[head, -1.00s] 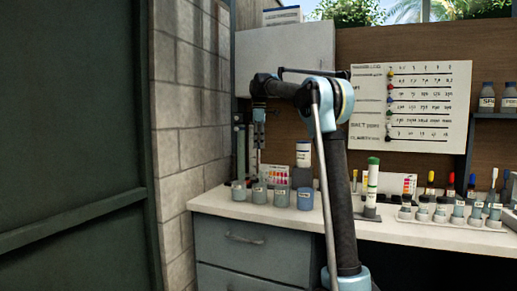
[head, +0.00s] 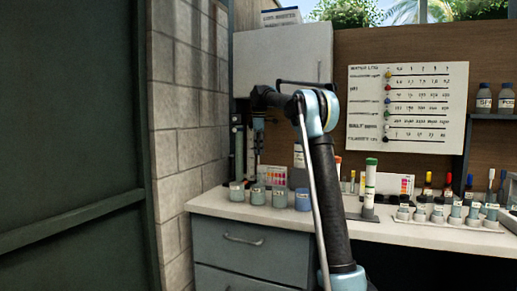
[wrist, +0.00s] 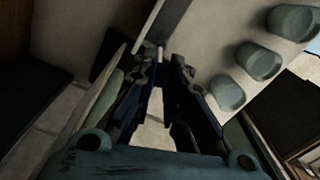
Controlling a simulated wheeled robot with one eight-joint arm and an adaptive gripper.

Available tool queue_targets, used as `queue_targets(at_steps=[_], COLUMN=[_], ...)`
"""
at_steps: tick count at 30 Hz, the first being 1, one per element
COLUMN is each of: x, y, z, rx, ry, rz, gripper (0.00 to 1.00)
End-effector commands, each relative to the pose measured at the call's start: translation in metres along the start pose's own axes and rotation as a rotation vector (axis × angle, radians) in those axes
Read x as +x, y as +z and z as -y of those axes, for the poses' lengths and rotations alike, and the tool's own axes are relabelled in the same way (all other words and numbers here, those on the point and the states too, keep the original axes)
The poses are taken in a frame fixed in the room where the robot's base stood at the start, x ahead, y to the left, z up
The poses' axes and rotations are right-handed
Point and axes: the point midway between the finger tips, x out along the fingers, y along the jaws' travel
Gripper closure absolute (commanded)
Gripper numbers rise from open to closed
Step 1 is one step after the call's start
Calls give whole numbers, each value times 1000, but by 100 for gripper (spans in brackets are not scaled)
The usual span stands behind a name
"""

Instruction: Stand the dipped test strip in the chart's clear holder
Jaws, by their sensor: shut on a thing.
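My gripper (head: 258,139) hangs pointing down at the left end of the counter, above the row of cups. In the wrist view its dark fingers (wrist: 160,66) are close together, with a thin pale piece, apparently the test strip (wrist: 160,51), at their tips. The strip is too small to make out clearly in the head view. A small colour chart (head: 273,176) stands behind the cups, just right of and below my gripper. Its clear holder cannot be told apart in these frames.
Several cups (head: 280,197) line the counter's front left; they also show in the wrist view (wrist: 260,61). A green-capped tube (head: 371,181) stands right of my arm, near a second colour card (head: 402,185). A rack of vials (head: 448,219) is at right. A block wall (head: 182,120) bounds the left.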

Motion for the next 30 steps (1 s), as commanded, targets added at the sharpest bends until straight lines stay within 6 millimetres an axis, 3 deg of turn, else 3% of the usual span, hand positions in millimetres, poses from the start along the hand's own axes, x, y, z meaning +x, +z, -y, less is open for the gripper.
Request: queue_targets(at_steps=[30], x=[8], y=[0], z=[2], rx=[0], ry=[0], rz=[0], gripper=[100])
